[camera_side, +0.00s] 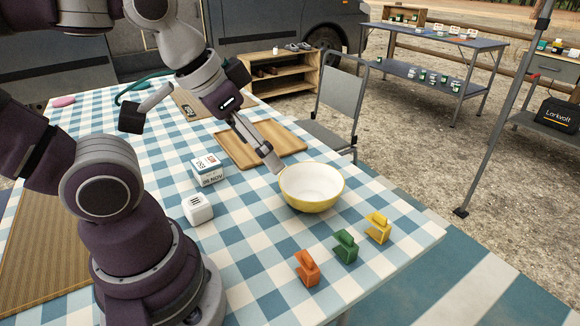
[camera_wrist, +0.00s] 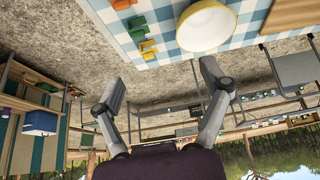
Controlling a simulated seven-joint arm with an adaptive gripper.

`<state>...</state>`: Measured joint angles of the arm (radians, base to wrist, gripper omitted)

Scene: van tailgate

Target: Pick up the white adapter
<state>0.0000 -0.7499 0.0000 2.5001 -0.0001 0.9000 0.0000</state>
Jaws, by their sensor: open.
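The white adapter (camera_side: 197,209) is a small white cube with dark slots on its top. It sits on the blue-and-white checked cloth, left of the yellow bowl, in the side view. It does not show in the wrist view. My gripper (camera_side: 272,160) is above the cloth near the bowl's far-left rim, up and to the right of the adapter and apart from it. In the wrist view my gripper (camera_wrist: 160,84) has its two fingers spread wide with nothing between them. Whether a finger touches the bowl is unclear.
A yellow bowl (camera_side: 312,203), white inside, stands right of the adapter. A white block calendar (camera_side: 207,170) stands just behind the adapter. A wooden tray (camera_side: 232,150) lies farther back. Orange (camera_side: 307,268), green (camera_side: 345,246) and yellow (camera_side: 378,228) pieces line the front right. Cloth before the adapter is clear.

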